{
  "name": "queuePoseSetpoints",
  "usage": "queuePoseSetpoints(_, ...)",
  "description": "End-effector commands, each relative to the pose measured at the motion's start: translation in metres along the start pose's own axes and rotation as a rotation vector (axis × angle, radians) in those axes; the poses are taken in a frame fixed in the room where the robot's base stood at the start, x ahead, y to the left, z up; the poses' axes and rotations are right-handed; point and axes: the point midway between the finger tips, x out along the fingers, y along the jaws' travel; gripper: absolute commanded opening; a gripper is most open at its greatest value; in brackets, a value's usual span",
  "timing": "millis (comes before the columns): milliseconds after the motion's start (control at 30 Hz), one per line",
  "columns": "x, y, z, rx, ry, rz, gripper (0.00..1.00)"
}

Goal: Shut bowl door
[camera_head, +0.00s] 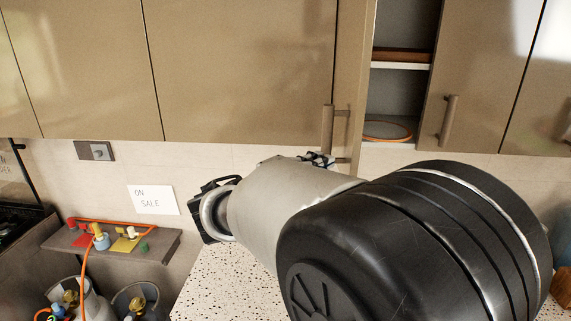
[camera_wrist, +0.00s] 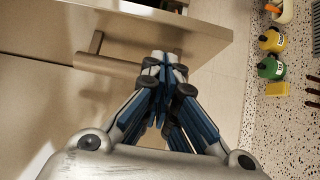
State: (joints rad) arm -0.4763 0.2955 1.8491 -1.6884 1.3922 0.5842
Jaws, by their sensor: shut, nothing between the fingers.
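The open cabinet door (camera_head: 351,60) swings outward among the upper cabinets and is seen nearly edge-on. Its bar handle (camera_head: 328,128) is low on the door. Inside the cabinet, a round orange-rimmed dish (camera_head: 387,130), likely the bowl, rests on the bottom. My gripper (camera_head: 322,160) is just below the door's lower end, partly hidden by my arm. In the wrist view my gripper (camera_wrist: 165,62) is shut and empty, with its fingertips close to the door (camera_wrist: 185,28) edge and handle (camera_wrist: 108,66); contact cannot be told.
A closed cabinet door with a handle (camera_head: 448,122) is right of the opening. A brown item (camera_head: 400,55) lies on the inner shelf. Bottles (camera_wrist: 271,66) stand on the speckled counter (camera_wrist: 290,130). An "ON SALE" card (camera_head: 155,200) is on the wall.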

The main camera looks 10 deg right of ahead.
Motion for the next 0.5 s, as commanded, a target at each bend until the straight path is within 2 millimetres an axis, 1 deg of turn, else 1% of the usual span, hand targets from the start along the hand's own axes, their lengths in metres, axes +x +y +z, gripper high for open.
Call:
queuePoseSetpoints(33, 0.006, 0.002, 0.008, -0.001, -0.003, 0.0, 0.0)
queuePoseSetpoints(200, 0.018, 0.001, 0.019, 0.0, -0.001, 0.0, 0.0)
queuePoseSetpoints(500, 0.021, 0.0, 0.022, 0.0, 0.001, -0.001, 0.0)
